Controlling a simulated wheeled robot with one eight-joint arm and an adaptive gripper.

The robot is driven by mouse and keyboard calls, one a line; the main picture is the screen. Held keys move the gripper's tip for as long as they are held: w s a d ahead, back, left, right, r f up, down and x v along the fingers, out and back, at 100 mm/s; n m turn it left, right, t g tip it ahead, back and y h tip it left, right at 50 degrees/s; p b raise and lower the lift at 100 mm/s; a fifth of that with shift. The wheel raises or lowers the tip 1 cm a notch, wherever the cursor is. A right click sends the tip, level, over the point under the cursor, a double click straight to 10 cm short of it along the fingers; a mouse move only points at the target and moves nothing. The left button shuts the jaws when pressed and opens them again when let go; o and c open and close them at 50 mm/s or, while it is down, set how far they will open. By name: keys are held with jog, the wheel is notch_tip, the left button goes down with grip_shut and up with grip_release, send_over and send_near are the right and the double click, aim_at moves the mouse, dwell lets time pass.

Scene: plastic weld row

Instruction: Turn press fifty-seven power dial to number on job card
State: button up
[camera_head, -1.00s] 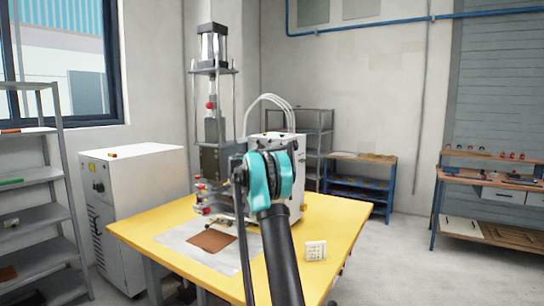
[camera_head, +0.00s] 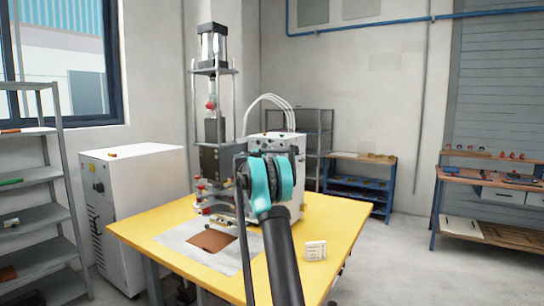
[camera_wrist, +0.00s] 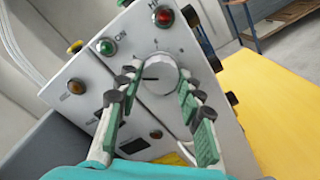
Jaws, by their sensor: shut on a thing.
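The power dial (camera_wrist: 158,74) is a pale round knob on the white control panel (camera_wrist: 85,78), in the wrist view. Its dark pointer line points to the left of the picture. Small marks ring it, too small to read. My gripper (camera_wrist: 160,80) is shut on the dial, with one green-padded finger on each side. In the head view my arm hides the dial and the gripper. The press (camera_head: 212,130) stands on the yellow table. A small white card (camera_head: 315,251), perhaps the job card, is at the table's right; its number cannot be read.
Green (camera_wrist: 104,46), red (camera_wrist: 164,16) and amber (camera_wrist: 76,86) lamps sit near the dial. A brown sheet (camera_head: 212,240) lies on a pale mat on the yellow table (camera_head: 345,222). A white cabinet (camera_head: 140,185) stands at the left.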

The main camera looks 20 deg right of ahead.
jog(key=shift+m, duration=2.8)
jog(key=o, duration=1.1)
jog(key=shift+o, duration=0.2)
jog(key=v, duration=1.2)
